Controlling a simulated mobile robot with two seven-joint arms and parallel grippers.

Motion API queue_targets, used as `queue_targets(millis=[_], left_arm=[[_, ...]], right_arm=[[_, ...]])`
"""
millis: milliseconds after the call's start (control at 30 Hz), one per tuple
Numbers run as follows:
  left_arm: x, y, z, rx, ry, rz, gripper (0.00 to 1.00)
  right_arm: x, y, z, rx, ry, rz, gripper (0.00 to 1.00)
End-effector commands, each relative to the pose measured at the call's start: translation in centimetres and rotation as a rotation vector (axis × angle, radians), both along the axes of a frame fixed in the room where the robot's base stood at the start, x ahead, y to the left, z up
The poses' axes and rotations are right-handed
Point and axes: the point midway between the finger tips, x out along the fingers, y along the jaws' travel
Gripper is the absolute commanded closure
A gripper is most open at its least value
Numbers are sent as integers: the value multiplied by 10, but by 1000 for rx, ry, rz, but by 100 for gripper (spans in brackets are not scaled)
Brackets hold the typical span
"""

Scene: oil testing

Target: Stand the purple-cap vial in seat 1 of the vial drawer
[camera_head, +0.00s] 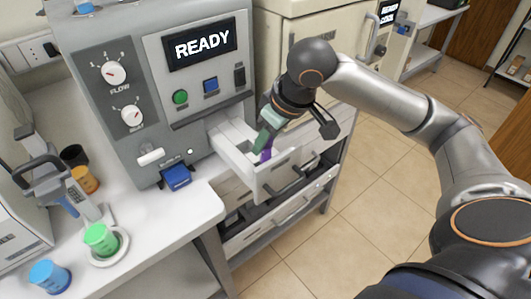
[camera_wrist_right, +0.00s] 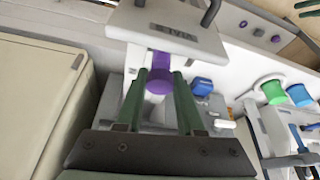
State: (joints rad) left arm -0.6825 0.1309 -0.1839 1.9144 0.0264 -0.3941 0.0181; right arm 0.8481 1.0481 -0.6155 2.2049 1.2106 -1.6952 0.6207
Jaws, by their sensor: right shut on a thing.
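The vial drawer (camera_head: 231,156) is pulled out of the grey machine, and its front panel also shows in the right wrist view (camera_wrist_right: 172,27). My right gripper (camera_head: 264,143) reaches down into the drawer, with its green fingers shut on the purple-cap vial (camera_head: 266,152). In the right wrist view the purple cap (camera_wrist_right: 159,82) sits between the two fingertips, close to the drawer front. The vial's lower part is hidden, so I cannot tell whether it touches a seat. The seat numbers cannot be read. My left gripper is not in view.
The grey machine (camera_head: 148,60) shows READY. A blue block (camera_head: 177,177) lies before it. A green cup (camera_head: 100,238) on a white dish and a blue cup (camera_head: 49,275) stand on the counter at left. A lever device (camera_head: 55,175) stands beside them. Floor at right is free.

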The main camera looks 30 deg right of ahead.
Motion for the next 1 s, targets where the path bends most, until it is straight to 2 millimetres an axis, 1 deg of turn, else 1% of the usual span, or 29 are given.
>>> queue_targets(millis=[133, 233, 567, 600, 833, 867, 1000], left_arm=[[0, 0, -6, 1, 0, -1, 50], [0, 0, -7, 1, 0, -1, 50], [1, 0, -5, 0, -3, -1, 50], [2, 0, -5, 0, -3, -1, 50], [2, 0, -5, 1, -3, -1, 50], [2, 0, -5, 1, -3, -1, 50], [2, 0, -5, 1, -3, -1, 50]], right_arm=[[-1, 0, -22, -1, 4, 0, 100], [-1, 0, -34, -1, 2, 0, 100], [-1, 0, -36, 0, 1, 0, 100], [0, 0, -36, 0, 1, 0, 61], [0, 0, -36, 0, 1, 0, 35], [0, 0, -36, 0, 1, 0, 33], [0, 0, -35, 0, 0, 0, 33]])
